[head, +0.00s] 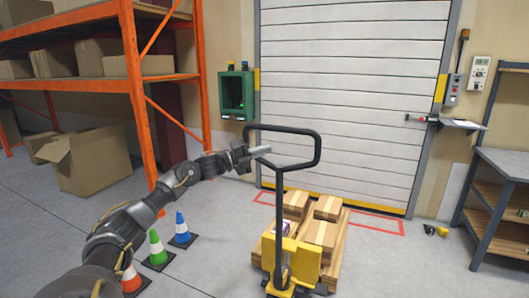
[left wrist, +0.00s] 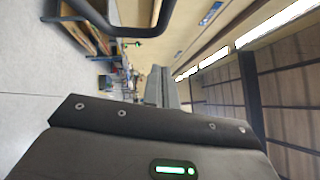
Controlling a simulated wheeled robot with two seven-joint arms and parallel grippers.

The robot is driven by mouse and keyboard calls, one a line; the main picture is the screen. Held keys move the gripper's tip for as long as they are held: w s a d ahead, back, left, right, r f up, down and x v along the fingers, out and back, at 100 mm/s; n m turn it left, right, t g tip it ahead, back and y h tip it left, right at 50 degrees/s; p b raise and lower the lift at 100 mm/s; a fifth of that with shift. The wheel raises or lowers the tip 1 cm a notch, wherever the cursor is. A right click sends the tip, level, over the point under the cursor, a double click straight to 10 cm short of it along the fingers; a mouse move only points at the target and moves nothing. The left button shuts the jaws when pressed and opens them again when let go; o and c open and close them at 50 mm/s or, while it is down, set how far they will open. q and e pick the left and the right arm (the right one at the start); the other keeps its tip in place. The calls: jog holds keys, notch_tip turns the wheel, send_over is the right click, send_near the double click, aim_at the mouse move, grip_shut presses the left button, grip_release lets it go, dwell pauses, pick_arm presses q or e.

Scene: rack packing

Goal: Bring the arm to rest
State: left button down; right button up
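My left arm reaches in from the bottom left of the head view, stretched out toward the middle. My left gripper (head: 262,151) is in the air, with its two fingers together and nothing visible between them. In the left wrist view the fingers (left wrist: 165,88) also lie side by side, closed. In the head view the gripper overlaps the left side of the black loop handle (head: 320,150) of a yellow pallet jack. In the left wrist view the handle (left wrist: 110,28) shows apart from the fingers, at the upper left. My right gripper is in neither view.
A pallet with cardboard boxes (head: 320,234) sits at the yellow pallet jack (head: 306,262). Blue (head: 181,228), green (head: 157,249) and orange (head: 130,278) cones stand near my arm. An orange rack (head: 136,90) is left, a workbench (head: 505,162) right.

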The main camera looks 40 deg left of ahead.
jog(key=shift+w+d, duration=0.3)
